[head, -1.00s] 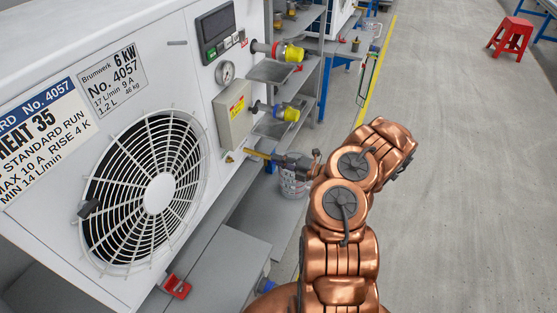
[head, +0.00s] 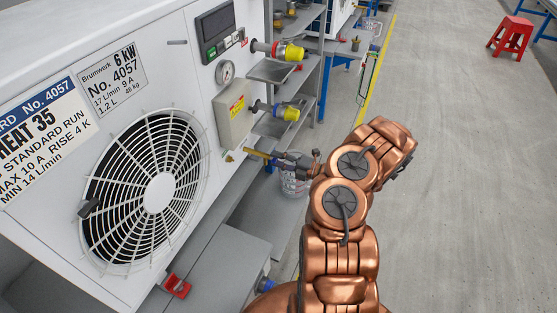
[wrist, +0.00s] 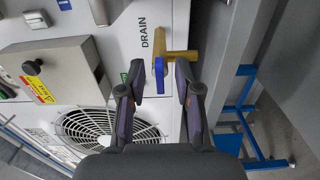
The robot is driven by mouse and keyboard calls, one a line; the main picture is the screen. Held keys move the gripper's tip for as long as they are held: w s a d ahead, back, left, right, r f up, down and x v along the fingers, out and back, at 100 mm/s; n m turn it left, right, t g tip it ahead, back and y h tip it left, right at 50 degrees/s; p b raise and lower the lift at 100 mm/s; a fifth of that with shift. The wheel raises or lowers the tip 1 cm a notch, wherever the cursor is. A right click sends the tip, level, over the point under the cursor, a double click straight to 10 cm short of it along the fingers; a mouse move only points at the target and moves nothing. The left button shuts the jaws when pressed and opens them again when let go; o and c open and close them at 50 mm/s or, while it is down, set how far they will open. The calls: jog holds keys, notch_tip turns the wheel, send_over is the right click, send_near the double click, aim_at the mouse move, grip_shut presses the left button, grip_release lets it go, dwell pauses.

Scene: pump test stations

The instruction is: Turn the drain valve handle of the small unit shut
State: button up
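The small unit (head: 60,40) is a white cabinet with a round fan grille and a plate reading "No. 4057". Its brass drain valve (head: 257,154) sticks out low on the panel. In the wrist view, the brass valve (wrist: 182,55) sits beside the word DRAIN, and its flat blue handle (wrist: 159,76) points down the picture. My gripper (wrist: 160,78) is open, with one finger on each side of the handle; a gap shows on both sides. In the head view my gripper (head: 290,160) is at the valve's outer end, and the handle is mostly hidden.
Two yellow-capped fittings (head: 291,112) and a grey box (head: 235,112) stick out above the valve. A clear bucket (head: 294,184) stands below my gripper. A grey shelf rack (head: 313,70) stands behind. The floor to the right is clear up to a red stool (head: 511,35).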

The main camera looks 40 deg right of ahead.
jog(key=shift+s, duration=0.1)
jog(key=v, duration=1.2)
dwell(0.4)
